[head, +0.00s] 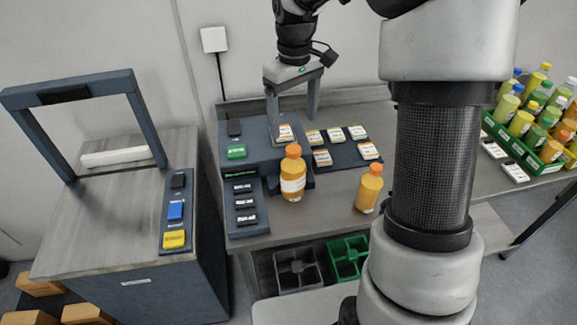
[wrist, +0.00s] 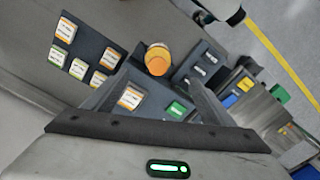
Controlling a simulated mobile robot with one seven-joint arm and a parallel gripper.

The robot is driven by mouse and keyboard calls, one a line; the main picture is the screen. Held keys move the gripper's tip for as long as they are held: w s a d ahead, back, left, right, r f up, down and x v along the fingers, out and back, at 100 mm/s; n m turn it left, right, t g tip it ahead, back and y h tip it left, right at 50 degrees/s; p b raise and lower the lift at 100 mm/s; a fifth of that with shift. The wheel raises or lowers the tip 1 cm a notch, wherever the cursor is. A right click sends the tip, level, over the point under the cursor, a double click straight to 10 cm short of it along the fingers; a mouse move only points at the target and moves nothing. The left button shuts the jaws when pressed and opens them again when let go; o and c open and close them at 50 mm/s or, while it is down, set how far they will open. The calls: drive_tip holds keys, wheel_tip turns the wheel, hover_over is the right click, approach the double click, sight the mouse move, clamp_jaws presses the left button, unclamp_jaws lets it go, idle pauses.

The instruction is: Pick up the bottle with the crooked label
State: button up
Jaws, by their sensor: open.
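An orange bottle with an orange cap (head: 293,174) stands upright at the front of the dark machine on the table. Its broad white label looks slightly tilted, though it is small in view. A second orange bottle (head: 369,190) stands to its right, and I cannot tell how its label sits. My gripper (head: 292,131) is open and empty, fingers pointing down, above and behind the first bottle. In the wrist view, an orange cap (wrist: 158,57) shows just beyond and between the open fingers (wrist: 162,78), apart from them.
Label cards (head: 322,157) lie on a dark mat right of the machine (head: 247,190). A green crate (head: 553,163) of bottles stands at right. A frame-topped cabinet (head: 125,220) with coloured buttons is at left. Grey (head: 297,270) and green bins (head: 347,259) sit below the table.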

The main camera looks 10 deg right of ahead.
sight(293, 150)
wheel_tip(293, 150, down, 10)
drive_tip(key=shift+f, duration=0.1)
drive_tip(key=shift+w+f, duration=0.2)
drive_tip(key=shift+f, duration=1.15)
drive_tip(key=shift+w+f, duration=0.15)
drive_tip(key=shift+f, duration=1.15)
drive_tip(key=shift+d, duration=0.1)
clamp_jaws()
